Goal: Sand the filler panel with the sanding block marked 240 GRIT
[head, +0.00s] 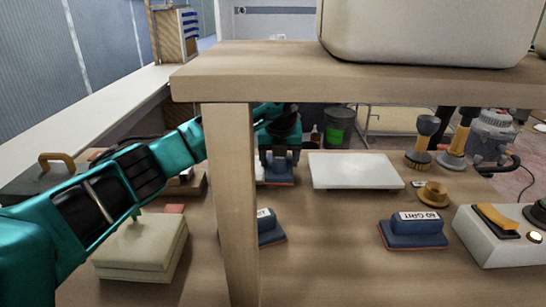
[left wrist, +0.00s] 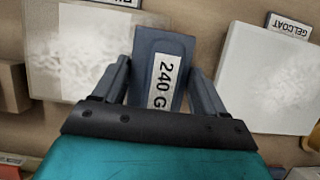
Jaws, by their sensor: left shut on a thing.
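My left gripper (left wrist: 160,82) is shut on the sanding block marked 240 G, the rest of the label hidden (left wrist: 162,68). In the head view the dark blue block (head: 279,179) hangs below my left gripper (head: 279,155), behind the shelf post; I cannot tell whether it touches the table. In the left wrist view a beige panel with a whitish patch (left wrist: 85,50) lies left of the block, its label cut off. A pale panel (left wrist: 265,80) lies right of it, by a GELCOAT label (left wrist: 288,25). The head view shows a white panel (head: 355,170) right of my gripper. My right gripper is not in view.
A 60 GRIT block (head: 415,232) and another block (head: 268,228), partly behind the post (head: 231,200), stand nearer. A shelf (head: 350,70) overhangs the table. A stack of pale pads (head: 140,248) is at left, a switch box (head: 500,235) at right. Brushes (head: 419,155) stand behind.

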